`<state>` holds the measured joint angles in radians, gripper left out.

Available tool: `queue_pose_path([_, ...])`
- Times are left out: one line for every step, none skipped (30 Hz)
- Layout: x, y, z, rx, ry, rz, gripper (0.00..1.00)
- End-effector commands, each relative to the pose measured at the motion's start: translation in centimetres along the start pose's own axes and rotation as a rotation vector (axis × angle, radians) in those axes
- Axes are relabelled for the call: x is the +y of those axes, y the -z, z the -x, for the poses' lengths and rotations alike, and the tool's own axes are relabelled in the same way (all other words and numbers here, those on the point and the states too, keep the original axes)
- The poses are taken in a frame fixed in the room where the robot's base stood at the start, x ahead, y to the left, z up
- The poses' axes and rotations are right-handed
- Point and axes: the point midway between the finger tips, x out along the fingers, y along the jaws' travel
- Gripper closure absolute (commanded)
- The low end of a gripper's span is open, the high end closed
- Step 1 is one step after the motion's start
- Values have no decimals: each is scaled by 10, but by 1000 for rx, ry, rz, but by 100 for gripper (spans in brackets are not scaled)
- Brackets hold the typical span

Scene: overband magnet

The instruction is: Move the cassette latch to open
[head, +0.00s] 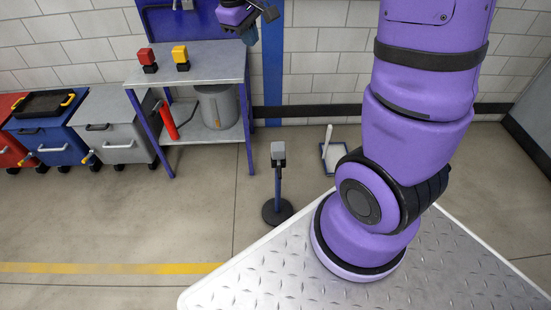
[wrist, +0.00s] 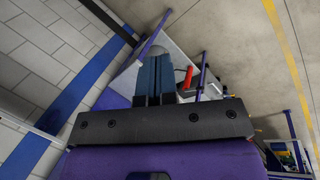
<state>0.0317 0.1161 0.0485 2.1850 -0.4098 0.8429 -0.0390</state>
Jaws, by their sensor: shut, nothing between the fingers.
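I cannot pick out a part that is clearly the cassette latch in either view. My gripper (wrist: 154,62) shows in the wrist view with its two dark blue fingers side by side, shut and empty. In the head view my gripper (head: 249,36) is at the top edge, above and right of the workbench, partly cut off by the frame. It is held in the air and touches nothing that I can see.
A workbench (head: 205,68) holds a red button (head: 146,56) and a yellow button (head: 180,54), with a grey drum (head: 218,106) and red cylinder (head: 168,121) below. Wheeled bins (head: 118,140) stand left. A post (head: 278,180) stands on the open floor.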

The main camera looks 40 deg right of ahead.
Motion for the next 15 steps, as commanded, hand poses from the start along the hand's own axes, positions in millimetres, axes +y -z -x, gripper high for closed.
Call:
queue_pose_path([1,12,-18,-28,-2,27,100])
queue_pose_path([1,18,-27,-42,-5,44,100])
queue_pose_path([2,26,-40,-59,-8,65,100])
queue_pose_path([2,32,-50,-72,-11,82,100])
queue_pose_path([2,37,-60,-85,-12,98,100])
queue_pose_path([2,45,-73,-101,-15,120,100])
queue_pose_path([2,50,-84,-114,-16,136,100])
queue_pose_path([1,55,-94,-126,-17,153,100])
queue_pose_path([0,61,-109,-142,-18,175,100])
queue_pose_path([0,66,-120,-153,-19,192,100])
queue_pose_path([-1,70,-132,-164,-19,209,100])
queue_pose_path([-3,76,-147,-180,-19,232,100])
queue_pose_path([-4,80,-159,-191,-19,250,100])
queue_pose_path([-6,83,-171,-202,-18,266,100])
queue_pose_path([-8,87,-187,-217,-17,290,100])
